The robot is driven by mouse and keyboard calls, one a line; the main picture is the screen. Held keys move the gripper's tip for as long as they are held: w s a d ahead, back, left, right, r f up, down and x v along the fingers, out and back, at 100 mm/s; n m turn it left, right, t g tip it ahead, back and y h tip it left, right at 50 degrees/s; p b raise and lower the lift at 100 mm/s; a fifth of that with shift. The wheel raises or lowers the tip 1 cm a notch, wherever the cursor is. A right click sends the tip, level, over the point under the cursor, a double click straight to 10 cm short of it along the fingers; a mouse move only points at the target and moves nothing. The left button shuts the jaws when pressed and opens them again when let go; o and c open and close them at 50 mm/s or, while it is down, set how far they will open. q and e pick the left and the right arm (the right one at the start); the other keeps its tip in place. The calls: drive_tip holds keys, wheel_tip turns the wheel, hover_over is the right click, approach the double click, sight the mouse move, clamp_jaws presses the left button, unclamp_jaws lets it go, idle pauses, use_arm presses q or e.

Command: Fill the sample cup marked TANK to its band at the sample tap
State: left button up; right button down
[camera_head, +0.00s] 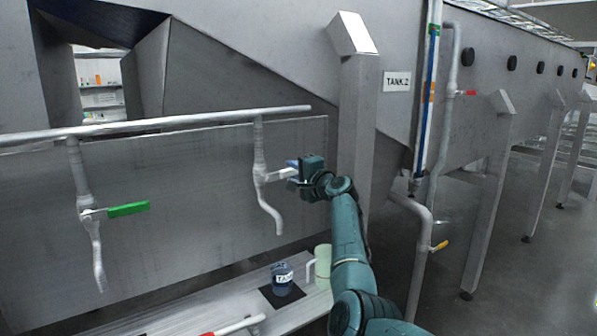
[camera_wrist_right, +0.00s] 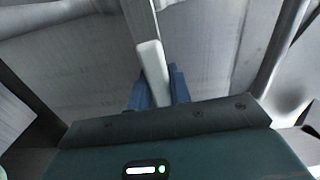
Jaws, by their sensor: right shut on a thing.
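The sample cup (camera_head: 283,283) stands upright on a dark mat on the low shelf, its label partly readable as "TA". It looks bluish; I cannot make out its band or the level inside. The sample tap (camera_head: 260,185) hangs from the pipe above, its curved spout ending above and slightly left of the cup in the head view. My right gripper (camera_head: 293,172) is shut on the tap's pale lever (camera_head: 276,175), which points right. In the right wrist view the lever (camera_wrist_right: 153,72) sits between the blue fingers (camera_wrist_right: 156,92). My left gripper is out of view.
A second tap with a green lever (camera_head: 128,209) hangs at the left. A pale green jug (camera_head: 322,262) stands right of the cup. A white and red handle (camera_head: 235,326) lies at the front. A grey post (camera_head: 355,140) rises behind my right arm, beside the "TANK 2" sign (camera_head: 397,81).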

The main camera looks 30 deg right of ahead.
drive_tip(key=shift+f+m, duration=0.3)
drive_tip(key=shift+m, duration=0.2)
drive_tip(key=c, duration=1.3)
unclamp_jaws()
drive_tip(key=shift+s+f, duration=0.1)
drive_tip(key=s, duration=0.4)
drive_tip(key=s+b, duration=0.1)
drive_tip(key=s, duration=0.3)
drive_tip(key=s+d, duration=0.1)
drive_tip(key=s, duration=0.4)
